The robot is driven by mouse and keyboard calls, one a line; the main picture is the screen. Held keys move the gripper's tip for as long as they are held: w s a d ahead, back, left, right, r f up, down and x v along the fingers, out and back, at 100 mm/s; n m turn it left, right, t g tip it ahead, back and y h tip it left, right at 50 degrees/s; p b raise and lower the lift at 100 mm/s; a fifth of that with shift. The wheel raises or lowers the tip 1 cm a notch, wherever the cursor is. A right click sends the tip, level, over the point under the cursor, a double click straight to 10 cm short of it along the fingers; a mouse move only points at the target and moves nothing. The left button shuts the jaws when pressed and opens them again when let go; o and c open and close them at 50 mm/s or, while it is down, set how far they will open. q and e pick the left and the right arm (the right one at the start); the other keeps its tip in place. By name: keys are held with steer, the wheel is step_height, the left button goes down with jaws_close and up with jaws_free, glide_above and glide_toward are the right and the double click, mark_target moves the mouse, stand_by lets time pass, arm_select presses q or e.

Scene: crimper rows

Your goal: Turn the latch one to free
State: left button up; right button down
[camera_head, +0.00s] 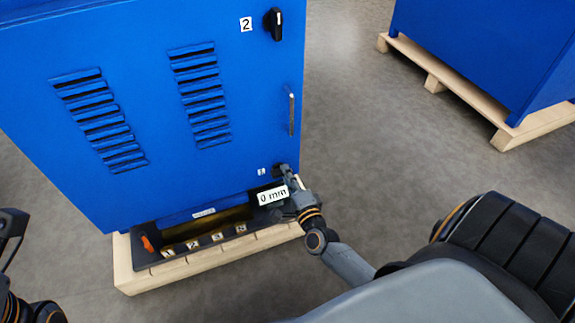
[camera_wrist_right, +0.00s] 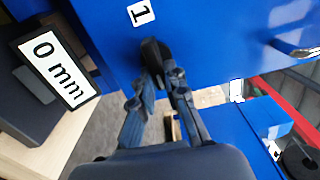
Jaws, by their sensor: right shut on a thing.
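Latch one (camera_wrist_right: 152,52) is a small black knob beside the white label 1 (camera_wrist_right: 141,12) on the blue cabinet door. In the head view it sits at the door's lower right corner, largely covered by my right gripper (camera_head: 287,178). In the right wrist view my right gripper (camera_wrist_right: 161,80) has its fingers closed around the knob. How far the latch is turned is hard to tell. My left gripper (camera_head: 12,228) shows only in part at the left edge, away from the cabinet, its jaws unclear.
Latch two (camera_head: 273,24), a black knob, is at the door's upper right, above a metal handle (camera_head: 291,114). A "0 mm" sign (camera_head: 272,195) is beside my right gripper. The cabinet stands on a wooden pallet (camera_head: 135,280). Another blue cabinet (camera_head: 490,45) stands at upper right; grey floor lies between.

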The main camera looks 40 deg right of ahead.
steer(key=c, duration=1.4)
jaws_free()
steer(key=shift+o, duration=0.2)
steer(key=v, duration=1.2)
